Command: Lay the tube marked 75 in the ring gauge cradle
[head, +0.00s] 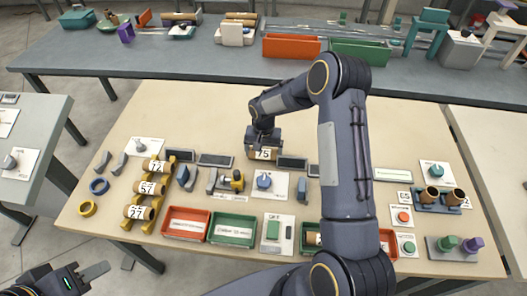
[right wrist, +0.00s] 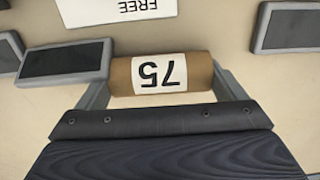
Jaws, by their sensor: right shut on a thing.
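The tube marked 75 (head: 263,154) is a short brown cylinder with a white label. My right gripper (right wrist: 162,82) is shut on it, with one grey finger at each end of the tube, as the right wrist view shows. The tube lies level above the back-middle of the beige table; I cannot tell its exact height. No part is clearly labelled as the ring gauge cradle; a yellow and dark device (head: 232,181) stands in front and left of the tube, but I cannot tell if it is the cradle. My left gripper (head: 82,281) is at the bottom left, away from the tubes.
A yellow rack (head: 156,172) at left holds tubes marked 77, 57 and 27. Dark plates (head: 216,160) line up beside the held tube. A red tray (head: 186,223) and green tray (head: 232,229) stand in front. A blue stand (head: 427,208) holds brown tubes at right. The table's back is clear.

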